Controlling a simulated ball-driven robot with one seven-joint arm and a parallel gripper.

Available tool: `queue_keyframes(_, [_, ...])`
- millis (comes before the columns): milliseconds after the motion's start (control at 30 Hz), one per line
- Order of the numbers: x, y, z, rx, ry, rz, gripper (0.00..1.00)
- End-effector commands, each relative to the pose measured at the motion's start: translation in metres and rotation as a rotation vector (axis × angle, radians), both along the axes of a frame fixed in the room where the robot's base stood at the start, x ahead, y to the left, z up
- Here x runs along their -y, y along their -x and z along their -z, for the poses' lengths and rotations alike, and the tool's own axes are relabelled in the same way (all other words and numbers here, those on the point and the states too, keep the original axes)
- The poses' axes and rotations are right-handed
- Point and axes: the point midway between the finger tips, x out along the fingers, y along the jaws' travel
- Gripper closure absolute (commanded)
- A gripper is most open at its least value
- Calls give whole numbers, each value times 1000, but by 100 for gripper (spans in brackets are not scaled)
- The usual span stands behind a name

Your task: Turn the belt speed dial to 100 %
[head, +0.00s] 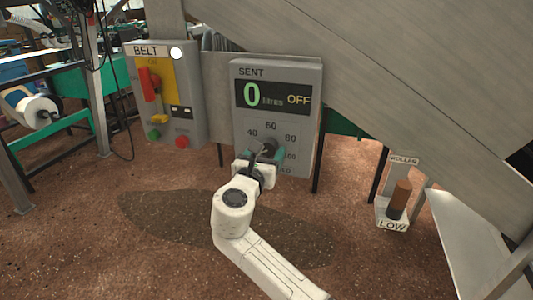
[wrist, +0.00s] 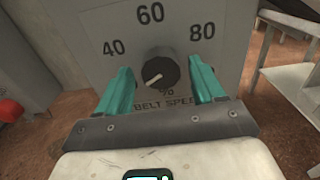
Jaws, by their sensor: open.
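The belt speed dial (wrist: 162,72) is a round black knob on a grey panel, marked 40, 60 and 80 around it in the wrist view. Its white pointer line points to the lower left, below the 40. In the head view the dial (head: 269,146) is partly hidden by my gripper (head: 262,158). My gripper (wrist: 160,80) is open, with one teal finger left of the dial and one right of it in the wrist view. Gaps show between the fingers and the knob. I cannot tell whether the fingertips reach as far forward as the knob.
The panel's display (head: 272,96) reads 0 and OFF. A BELT box (head: 190,105) with a red lever and green and red buttons stands to the left. A roller lever (head: 399,198) marked LOW is at the right. A sloping metal chute (head: 400,60) runs above.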

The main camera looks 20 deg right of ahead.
Motion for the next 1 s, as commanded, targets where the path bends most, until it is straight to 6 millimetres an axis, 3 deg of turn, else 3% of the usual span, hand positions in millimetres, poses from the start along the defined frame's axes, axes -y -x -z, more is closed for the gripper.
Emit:
queue_keyframes(433, [6,-9,0,0,-2,0,32])
queue_keyframes(1000, [6,-9,0,0,-2,-1,86])
